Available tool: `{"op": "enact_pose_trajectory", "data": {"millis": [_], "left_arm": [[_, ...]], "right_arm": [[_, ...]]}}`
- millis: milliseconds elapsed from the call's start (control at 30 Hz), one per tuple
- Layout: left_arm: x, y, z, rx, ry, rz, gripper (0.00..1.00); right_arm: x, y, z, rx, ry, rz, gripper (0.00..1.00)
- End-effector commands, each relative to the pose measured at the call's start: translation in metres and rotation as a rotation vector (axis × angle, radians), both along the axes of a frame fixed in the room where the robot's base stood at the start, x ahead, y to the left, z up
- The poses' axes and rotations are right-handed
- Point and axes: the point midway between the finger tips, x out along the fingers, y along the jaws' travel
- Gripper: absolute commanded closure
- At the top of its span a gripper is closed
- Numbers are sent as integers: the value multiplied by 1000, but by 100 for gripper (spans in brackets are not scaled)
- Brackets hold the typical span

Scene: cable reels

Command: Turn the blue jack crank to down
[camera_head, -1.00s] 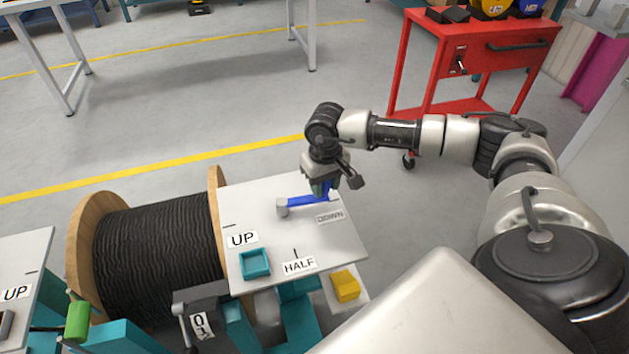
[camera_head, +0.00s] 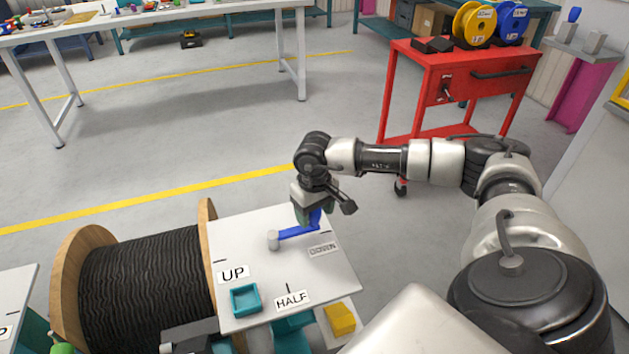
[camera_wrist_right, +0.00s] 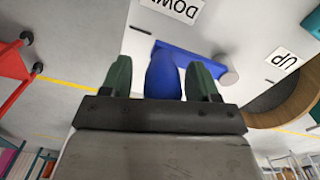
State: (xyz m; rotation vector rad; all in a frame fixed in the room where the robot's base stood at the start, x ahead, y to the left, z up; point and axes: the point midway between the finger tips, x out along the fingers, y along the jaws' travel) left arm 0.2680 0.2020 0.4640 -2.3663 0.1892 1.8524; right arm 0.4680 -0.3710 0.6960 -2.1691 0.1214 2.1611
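The blue jack crank (camera_head: 297,232) lies over a light grey panel (camera_head: 245,296), its arm running from a grey hub (camera_head: 273,241) toward the far right edge. In the right wrist view the crank arm (camera_wrist_right: 190,56) ends close to a dark tick beside the DOWN label (camera_wrist_right: 175,9); exact alignment is unclear. My right gripper (camera_head: 312,222) is over the handle end. In the wrist view its dark green fingers (camera_wrist_right: 160,78) stand either side of the upright blue handle (camera_wrist_right: 163,76), with a gap on the left and almost none on the right. My left gripper is not in view.
The panel also bears UP (camera_head: 233,273) and HALF (camera_head: 292,300) labels and a teal tray (camera_head: 245,299). A yellow block (camera_head: 340,319) sits at its near right. A cable reel (camera_head: 140,290) stands left. A red cart (camera_head: 455,95) stands behind my right arm, with open floor between.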

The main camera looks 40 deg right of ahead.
Motion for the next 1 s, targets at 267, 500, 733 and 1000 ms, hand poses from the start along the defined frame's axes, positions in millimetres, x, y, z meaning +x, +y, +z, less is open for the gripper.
{"op": "enact_pose_trajectory", "data": {"millis": [267,500,733,1000], "left_arm": [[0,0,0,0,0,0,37],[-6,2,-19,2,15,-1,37],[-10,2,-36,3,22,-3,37],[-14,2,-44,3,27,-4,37]], "right_arm": [[-1,1,3,1,2,1,40],[0,0,43,1,-1,1,40],[0,1,87,1,-1,1,40],[0,0,107,1,1,0,40]]}}
